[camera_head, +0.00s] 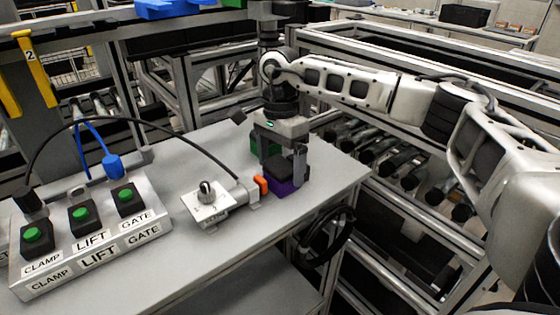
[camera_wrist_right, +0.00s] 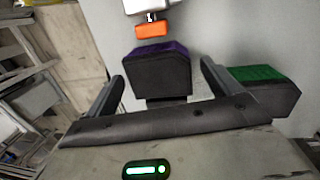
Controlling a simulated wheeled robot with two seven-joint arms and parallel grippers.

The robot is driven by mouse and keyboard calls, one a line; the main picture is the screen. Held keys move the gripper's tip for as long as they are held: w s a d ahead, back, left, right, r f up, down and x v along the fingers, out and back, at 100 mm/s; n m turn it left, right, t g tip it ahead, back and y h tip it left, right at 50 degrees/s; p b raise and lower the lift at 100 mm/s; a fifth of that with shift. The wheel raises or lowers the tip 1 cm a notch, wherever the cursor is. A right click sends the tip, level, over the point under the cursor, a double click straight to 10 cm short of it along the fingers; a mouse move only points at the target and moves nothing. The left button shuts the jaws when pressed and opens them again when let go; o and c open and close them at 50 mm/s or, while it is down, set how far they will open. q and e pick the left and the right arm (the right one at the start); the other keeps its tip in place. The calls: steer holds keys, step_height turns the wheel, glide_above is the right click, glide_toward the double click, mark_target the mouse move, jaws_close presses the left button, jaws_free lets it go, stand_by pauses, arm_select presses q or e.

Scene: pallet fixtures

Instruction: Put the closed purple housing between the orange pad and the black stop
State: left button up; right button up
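The purple housing (camera_head: 287,187) with a dark upper face sits on the grey table near its right side. In the wrist view it (camera_wrist_right: 157,74) lies between my fingers, with a gap on the right side. The orange pad (camera_head: 261,185) is on the clamp device, left of the housing; in the wrist view the pad (camera_wrist_right: 151,30) is just beyond it, apart. My right gripper (camera_head: 284,157) points down over the housing, open. A dark piece (camera_wrist_right: 168,102) shows below the housing; I cannot tell if it is the black stop. My left gripper is not in view.
A green housing (camera_wrist_right: 262,76) with a dark face stands beside the right finger; it also shows behind the gripper in the head view (camera_head: 257,147). The front tabletop is clear.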

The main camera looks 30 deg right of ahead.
mark_target(280, 159)
steer(key=shift+r, duration=0.15)
step_height(280, 159, up, 12)
steer(key=w, duration=0.1)
steer(key=shift+w+d, duration=0.25)
steer(key=shift+d, duration=0.2)
stand_by(0.4)
